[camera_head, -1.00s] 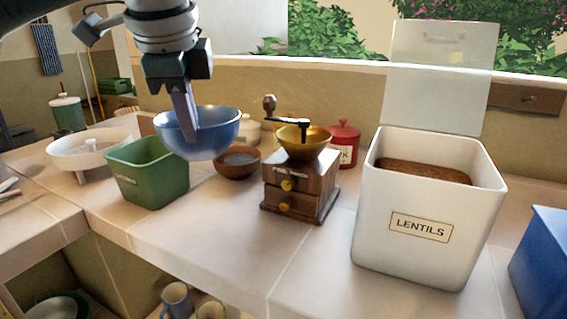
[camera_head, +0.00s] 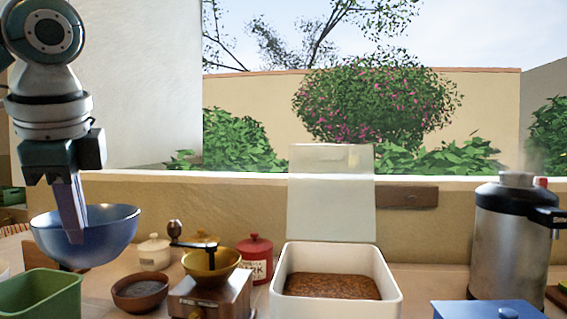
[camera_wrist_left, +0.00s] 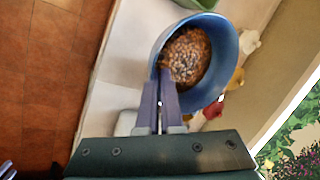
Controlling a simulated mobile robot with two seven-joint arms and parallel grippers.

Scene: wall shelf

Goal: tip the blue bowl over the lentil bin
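My left gripper (camera_head: 74,236) is shut on the near rim of the blue bowl (camera_head: 108,232) and holds it level above the counter, at the left of the head view. In the left wrist view my gripper (camera_wrist_left: 160,92) pinches the rim of the blue bowl (camera_wrist_left: 226,62). Brown and pale grains (camera_wrist_left: 188,56) lie in the bowl. The white lentil bin (camera_head: 390,300) stands at the lower middle, well to the right of the bowl, with brown lentils (camera_head: 330,287) inside. Its pale lid (camera_head: 332,200) stands upright behind the opening.
A green bin (camera_head: 45,296) and a small brown bowl (camera_head: 140,291) stand below the held bowl. A grinder (camera_head: 212,295) and a red jar (camera_head: 256,257) stand between it and the lentil bin. A steel urn (camera_head: 500,243) and blue box (camera_head: 488,310) are at the right.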

